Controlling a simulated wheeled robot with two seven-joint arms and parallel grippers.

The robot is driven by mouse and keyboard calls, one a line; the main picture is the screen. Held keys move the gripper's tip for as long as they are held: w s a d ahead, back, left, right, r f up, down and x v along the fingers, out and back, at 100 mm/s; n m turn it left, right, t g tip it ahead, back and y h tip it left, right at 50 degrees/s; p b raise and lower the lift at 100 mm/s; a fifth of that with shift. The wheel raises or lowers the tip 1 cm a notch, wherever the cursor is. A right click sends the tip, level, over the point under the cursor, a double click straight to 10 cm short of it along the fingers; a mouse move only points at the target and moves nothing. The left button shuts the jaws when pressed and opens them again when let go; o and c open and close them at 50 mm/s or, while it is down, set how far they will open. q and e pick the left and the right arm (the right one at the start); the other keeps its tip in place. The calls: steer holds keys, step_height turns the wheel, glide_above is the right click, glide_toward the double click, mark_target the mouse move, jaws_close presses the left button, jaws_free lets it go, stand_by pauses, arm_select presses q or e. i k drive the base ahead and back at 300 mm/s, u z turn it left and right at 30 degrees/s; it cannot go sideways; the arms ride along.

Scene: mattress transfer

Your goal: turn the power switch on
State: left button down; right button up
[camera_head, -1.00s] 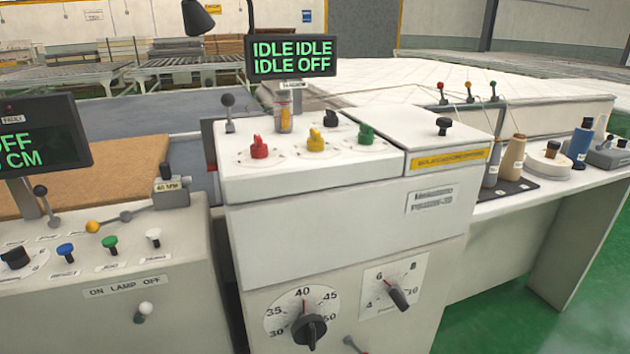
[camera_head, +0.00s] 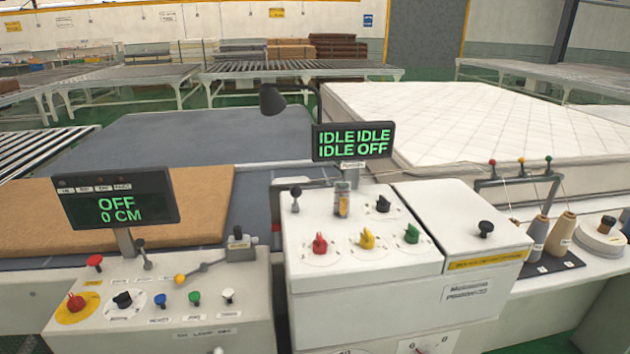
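No label that I can read names a power switch. On the left control panel (camera_head: 150,320) are a black rotary knob (camera_head: 122,300), a red mushroom button (camera_head: 76,302) on a yellow disc, and blue, green and white buttons. A toggle (camera_head: 218,350) under the "ON LAMP OFF" label is cut by the bottom edge. The left display (camera_head: 118,208) reads "OFF 0 CM". The middle cabinet (camera_head: 380,295) carries red, yellow, green and black knobs, and its display (camera_head: 353,141) reads "IDLE IDLE IDLE OFF". Neither gripper shows.
A tan board (camera_head: 40,220) lies behind the left panel. A quilted white mattress (camera_head: 480,120) lies behind the cabinet. Thread cones (camera_head: 560,235) stand at the right. Roller tables (camera_head: 300,70) stand further back. A lamp head (camera_head: 272,99) hangs near the middle display.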

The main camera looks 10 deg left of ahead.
mark_target(77, 304)
steer(key=u, duration=1.35)
